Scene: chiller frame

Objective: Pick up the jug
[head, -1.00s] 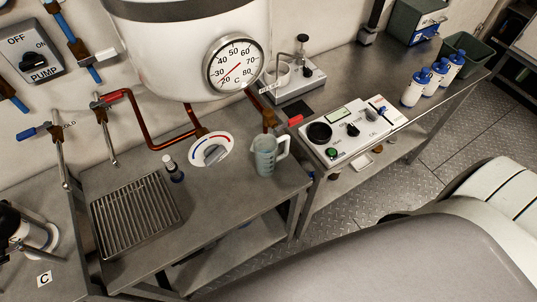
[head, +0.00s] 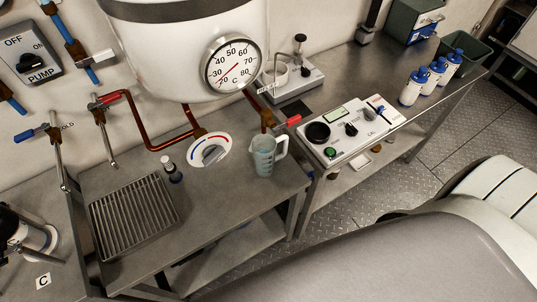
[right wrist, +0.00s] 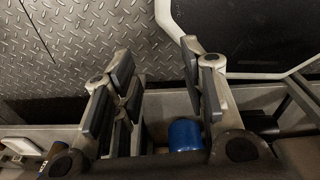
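The jug (head: 265,156) is a pale grey-blue, translucent measuring jug with a handle on its right side. It stands upright near the right end of the metal bench (head: 225,190), below the round dial gauge. No gripper is near it in the head view. My right gripper (right wrist: 160,88) shows only in the right wrist view. Its two fingers are spread apart with nothing between the tips. A blue rounded thing (right wrist: 185,135) shows beyond its base. My left gripper is in neither current view.
A drain grate (head: 134,215) and a small dark bottle (head: 173,171) are left of the jug. A white tank with the gauge (head: 233,63) hangs above. A control box (head: 350,132) and blue-capped bottles (head: 414,88) stand on the right-hand bench. Bench in front of the jug is bare.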

